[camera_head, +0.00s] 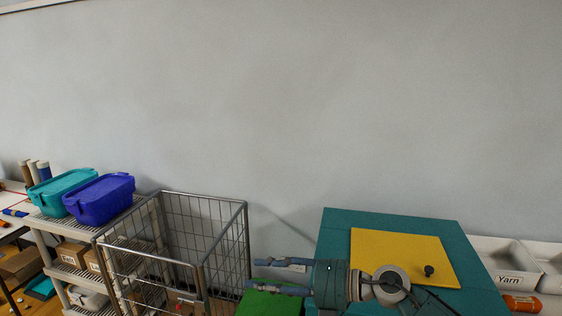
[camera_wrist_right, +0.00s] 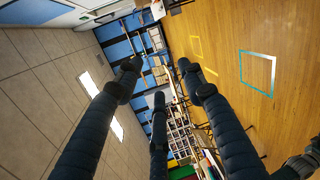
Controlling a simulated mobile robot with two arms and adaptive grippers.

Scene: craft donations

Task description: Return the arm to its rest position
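My right gripper (camera_head: 254,273) comes in at the lower right of the head view, its fingers pointing left. It is open and empty, above a green surface (camera_head: 262,306) and in front of the teal surface (camera_head: 340,222). In the right wrist view, the fingers of the right gripper (camera_wrist_right: 158,76) are spread apart with nothing between them. Part of my right arm covers the front of the teal surface and the yellow sheet (camera_head: 385,240) on it. My left gripper is in neither view.
A wire cage cart (camera_head: 245,235) stands left of the right gripper. Teal (camera_head: 62,188) and purple (camera_head: 100,202) bins sit on a shelf at far left. A white bin labelled Yarn (camera_head: 510,279) is at far right. The wall above is bare.

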